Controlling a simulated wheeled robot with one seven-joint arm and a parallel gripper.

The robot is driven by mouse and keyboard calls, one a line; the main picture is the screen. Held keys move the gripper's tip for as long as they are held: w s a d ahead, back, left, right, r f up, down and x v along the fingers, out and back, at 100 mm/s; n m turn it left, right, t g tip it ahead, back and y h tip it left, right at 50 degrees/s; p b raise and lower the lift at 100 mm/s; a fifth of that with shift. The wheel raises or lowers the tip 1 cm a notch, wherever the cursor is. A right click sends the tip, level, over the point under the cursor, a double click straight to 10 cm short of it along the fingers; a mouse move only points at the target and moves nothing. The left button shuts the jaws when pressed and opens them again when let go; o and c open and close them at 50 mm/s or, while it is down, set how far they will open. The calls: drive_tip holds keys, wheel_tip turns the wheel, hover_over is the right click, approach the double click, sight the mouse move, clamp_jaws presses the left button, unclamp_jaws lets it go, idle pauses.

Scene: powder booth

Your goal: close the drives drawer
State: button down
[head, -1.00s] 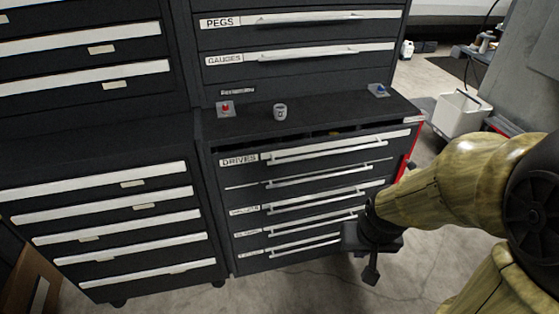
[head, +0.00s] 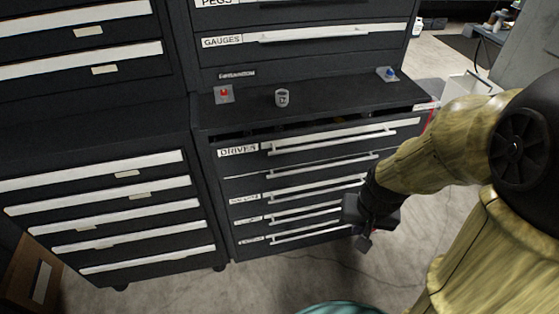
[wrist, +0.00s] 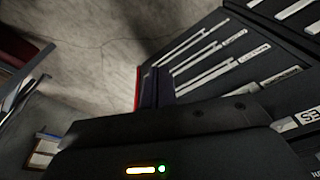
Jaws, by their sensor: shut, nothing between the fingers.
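The drives drawer (head: 340,143) is the top drawer of the lower right cabinet, with a white label strip and a long pale handle. It stands slightly open: a dark gap with a few indistinct things inside shows between its front and the cabinet top. Its label end, reading "ES", shows at the right edge of the wrist view (wrist: 308,117). My gripper (head: 365,242) is shut and empty, pointing down in front of the lower drawers' right end, below the drives handle and apart from it as far as I can tell.
On the cabinet top (head: 330,100) stand a red button (head: 224,93), a small grey cup (head: 282,98) and a blue button (head: 388,73). Another drawer cabinet (head: 100,200) adjoins on the left. A white bin (head: 470,90) is partly behind my arm.

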drive_tip(key=w+a+f+m+g+y+p, duration=0.1)
drive_tip(key=a+f+m+g+y+p, duration=0.3)
drive_tip(key=m, duration=0.6)
drive_tip(key=w+a+f+m+y+p, duration=0.2)
drive_tip(key=a+m+y, duration=0.35)
drive_tip(key=m, duration=0.45)
drive_tip(key=w+r+m+t+y+p, duration=0.1)
drive_tip(key=w+m+t+y+p, duration=0.3)
drive_tip(key=w+m+t, duration=0.6)
drive_tip(key=w+m+y, duration=0.2)
drive_tip(key=m, duration=0.8)
drive_tip(key=shift+d, duration=0.15)
